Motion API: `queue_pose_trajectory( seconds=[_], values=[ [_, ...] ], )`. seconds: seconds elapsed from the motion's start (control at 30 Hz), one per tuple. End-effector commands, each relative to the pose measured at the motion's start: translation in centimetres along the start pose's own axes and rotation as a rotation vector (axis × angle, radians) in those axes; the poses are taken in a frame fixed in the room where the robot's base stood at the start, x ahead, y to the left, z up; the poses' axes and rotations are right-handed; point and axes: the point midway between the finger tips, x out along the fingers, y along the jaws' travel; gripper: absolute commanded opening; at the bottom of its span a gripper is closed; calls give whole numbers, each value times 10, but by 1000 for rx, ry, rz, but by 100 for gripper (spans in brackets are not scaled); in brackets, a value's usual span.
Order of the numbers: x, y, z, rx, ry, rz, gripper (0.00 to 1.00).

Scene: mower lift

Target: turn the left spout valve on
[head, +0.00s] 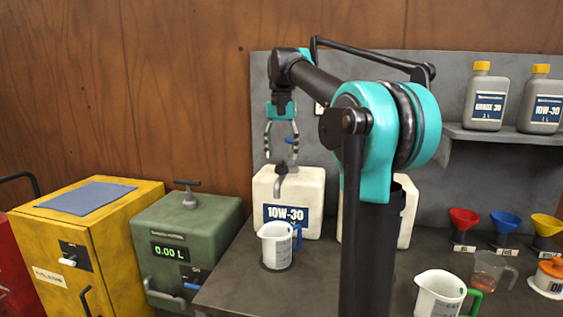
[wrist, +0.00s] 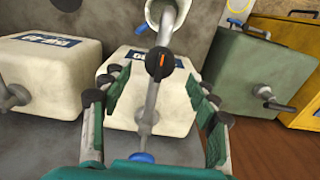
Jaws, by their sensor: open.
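The left white 10W-30 container (head: 292,190) stands on the bench and carries a grey metal spout (head: 281,178). A small blue piece (head: 289,140) shows at the top of the spout, between my fingers. In the wrist view the spout pipe (wrist: 152,102) runs up to a dark fitting with an orange mark (wrist: 160,64), and a blue piece (wrist: 141,157) sits low between the finger bases. My gripper (head: 281,155) is open, pointing down over the spout. Its fingers (wrist: 153,88) stand on both sides of the pipe; contact cannot be told.
A measuring jug with a blue handle (head: 275,246) stands below the spout. A second white container (head: 408,213) is partly hidden behind my arm. A green dispenser (head: 187,235) reading 0.00 L and a yellow cabinet (head: 85,235) stand left. A shelf (head: 510,135) holds bottles.

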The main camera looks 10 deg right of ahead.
Motion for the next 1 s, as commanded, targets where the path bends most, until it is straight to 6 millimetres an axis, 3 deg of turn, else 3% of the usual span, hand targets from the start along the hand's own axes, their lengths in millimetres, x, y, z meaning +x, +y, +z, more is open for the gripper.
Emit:
queue_pose_trajectory(
  seconds=[0.2, 0.4, 0.6, 1.0],
  values=[
    [-44, 0, 0, 0, 0, 0, 60],
    [-70, 0, -1, 0, 0, 0, 60],
    [-79, 0, 0, 0, 0, 0, 60],
    [-80, 0, 0, 0, 0, 0, 60]
  ],
)
